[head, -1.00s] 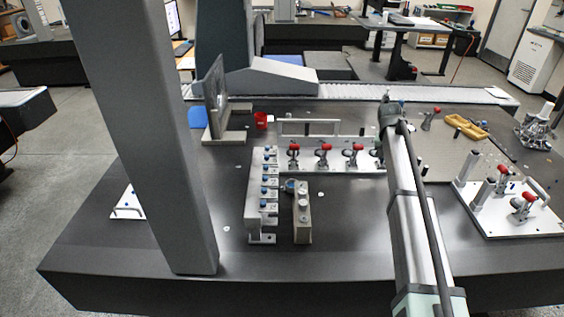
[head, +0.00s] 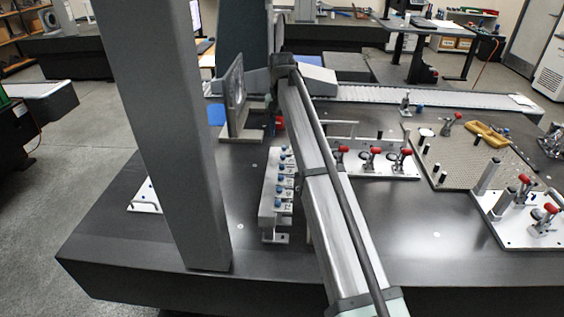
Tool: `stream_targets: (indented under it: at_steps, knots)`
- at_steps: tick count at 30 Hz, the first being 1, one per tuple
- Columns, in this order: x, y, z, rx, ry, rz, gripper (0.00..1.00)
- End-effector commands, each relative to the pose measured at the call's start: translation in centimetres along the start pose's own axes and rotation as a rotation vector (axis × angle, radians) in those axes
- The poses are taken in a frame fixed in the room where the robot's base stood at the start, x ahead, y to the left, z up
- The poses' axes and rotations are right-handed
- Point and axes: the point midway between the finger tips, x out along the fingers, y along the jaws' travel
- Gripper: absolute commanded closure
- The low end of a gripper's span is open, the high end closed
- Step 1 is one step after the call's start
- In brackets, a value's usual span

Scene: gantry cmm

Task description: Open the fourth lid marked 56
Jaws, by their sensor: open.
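A narrow metal block (head: 270,222) stands on the dark table, left of my arm. It carries a row of small lids with blue knobs (head: 281,178), running away from me. Their markings are too small to read, so I cannot tell which lid bears 56. No lid looks clearly raised. My arm rises from the bottom and passes just right of the block, covering part of its right side. My gripper is not visible; the arm's far end blocks it.
A metal plate with several red-handled clamps (head: 372,160) lies right of my arm. A perforated plate (head: 465,165) and another clamp plate (head: 510,230) are farther right. A tall grey column (head: 170,150) stands at left. An upright grey plate (head: 236,98) is behind the block.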

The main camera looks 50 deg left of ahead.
Motion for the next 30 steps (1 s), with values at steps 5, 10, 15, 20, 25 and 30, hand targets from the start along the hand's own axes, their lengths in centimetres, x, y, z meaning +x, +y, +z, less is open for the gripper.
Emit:
stream_targets:
  at_steps: [5,10,15,20,25,30]
  knots:
    - [2.3,0.1,0.1,0.001,-0.001,0.0,0.54]
    - [5.3,0.1,0.1,0.001,0.0,0.0,0.54]
    - [8.3,0.1,0.1,0.001,0.0,-0.001,0.54]
    - [10.7,0.1,0.1,0.001,0.001,-0.001,0.54]
    - [12.4,0.1,0.0,0.001,0.001,-0.001,0.54]
    - [13.2,0.1,0.0,0.001,0.002,-0.002,0.54]
